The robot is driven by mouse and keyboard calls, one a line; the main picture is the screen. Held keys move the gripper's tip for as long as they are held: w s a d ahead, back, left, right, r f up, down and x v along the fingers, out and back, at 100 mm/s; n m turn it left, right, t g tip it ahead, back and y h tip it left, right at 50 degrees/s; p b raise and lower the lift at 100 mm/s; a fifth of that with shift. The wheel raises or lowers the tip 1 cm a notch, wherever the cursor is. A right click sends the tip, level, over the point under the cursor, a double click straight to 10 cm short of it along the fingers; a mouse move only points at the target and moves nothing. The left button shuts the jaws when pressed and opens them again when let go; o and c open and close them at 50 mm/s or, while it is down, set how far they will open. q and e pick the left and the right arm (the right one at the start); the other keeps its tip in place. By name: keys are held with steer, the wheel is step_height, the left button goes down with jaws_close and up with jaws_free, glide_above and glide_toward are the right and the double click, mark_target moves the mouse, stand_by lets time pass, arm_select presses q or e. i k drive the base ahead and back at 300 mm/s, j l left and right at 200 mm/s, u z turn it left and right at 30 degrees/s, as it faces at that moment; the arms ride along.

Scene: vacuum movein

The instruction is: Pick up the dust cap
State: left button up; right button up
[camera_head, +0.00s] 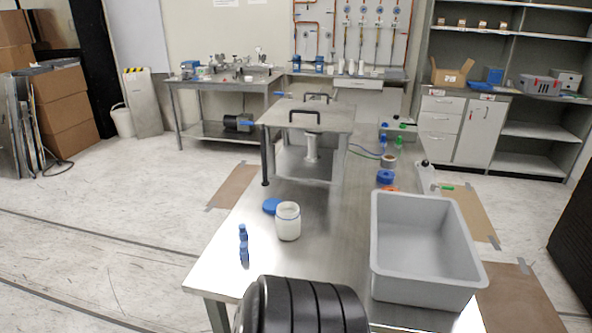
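Several small parts on the metal table (335,227) could be the dust cap, and I cannot tell which one it is. A blue ring-shaped part (385,177) lies on the table's right side, with an orange part (391,189) just in front of it. A grey round part (389,161) sits behind the blue one. A flat blue lid (271,206) lies beside a white jar (288,222). Neither of my grippers is in view.
A large grey bin (425,280) occupies the table's front right. A raised metal plate with black handles (308,117) stands at the back. A black ribbed cylinder (312,305) covers part of the front edge.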

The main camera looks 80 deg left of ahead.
mark_target(243, 253)
steer(key=u, duration=3.1)
